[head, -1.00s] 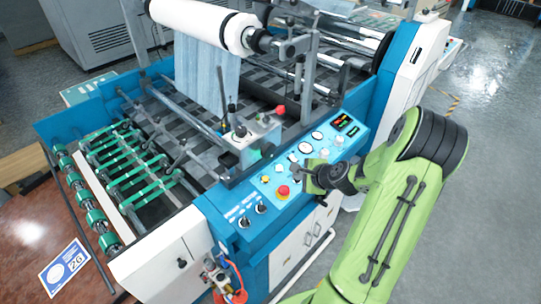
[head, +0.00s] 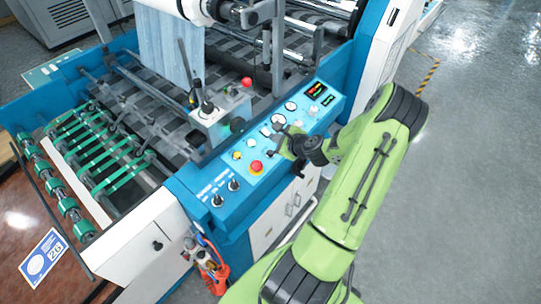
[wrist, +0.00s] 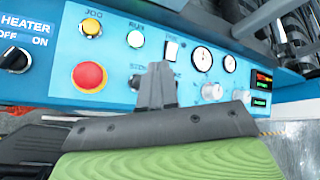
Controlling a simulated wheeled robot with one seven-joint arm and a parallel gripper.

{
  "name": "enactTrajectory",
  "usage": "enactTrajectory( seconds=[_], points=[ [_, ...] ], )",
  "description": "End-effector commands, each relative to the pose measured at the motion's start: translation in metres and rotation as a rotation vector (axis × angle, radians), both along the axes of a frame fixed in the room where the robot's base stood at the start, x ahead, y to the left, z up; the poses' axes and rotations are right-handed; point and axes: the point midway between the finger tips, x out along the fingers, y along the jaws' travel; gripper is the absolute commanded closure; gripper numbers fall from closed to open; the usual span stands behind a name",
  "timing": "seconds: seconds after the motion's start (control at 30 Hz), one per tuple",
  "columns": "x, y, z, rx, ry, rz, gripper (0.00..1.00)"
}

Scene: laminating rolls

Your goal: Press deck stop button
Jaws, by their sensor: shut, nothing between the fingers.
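A red mushroom button (head: 256,167) on a yellow base sits on the blue control panel; it also shows in the wrist view (wrist: 89,76). Another red button (head: 247,82) stands on the grey box on the machine deck. I see no label reading deck stop on either. My gripper (wrist: 155,80) is shut and empty, over the panel to the right of the panel's red button and apart from it. It also shows in the head view (head: 280,132). Its fingers hide part of the panel and a label there that seems to begin with "STO".
Near the panel's red button are a yellow JOG button (wrist: 91,26), a white RUN button (wrist: 135,38) and a HEATER switch (wrist: 14,57). Gauges (wrist: 202,59) and knobs are to the right. The grey deck box (head: 218,122) rises behind the panel.

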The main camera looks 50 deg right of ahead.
Motion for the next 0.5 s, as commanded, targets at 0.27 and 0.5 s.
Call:
enactTrajectory(
  seconds=[0.27, 0.5],
  points=[
    [0.009, 0.001, -0.050, 0.000, 0.001, 0.000, 1.00],
    [0.012, 0.001, -0.060, 0.000, 0.001, -0.001, 1.00]
  ],
)
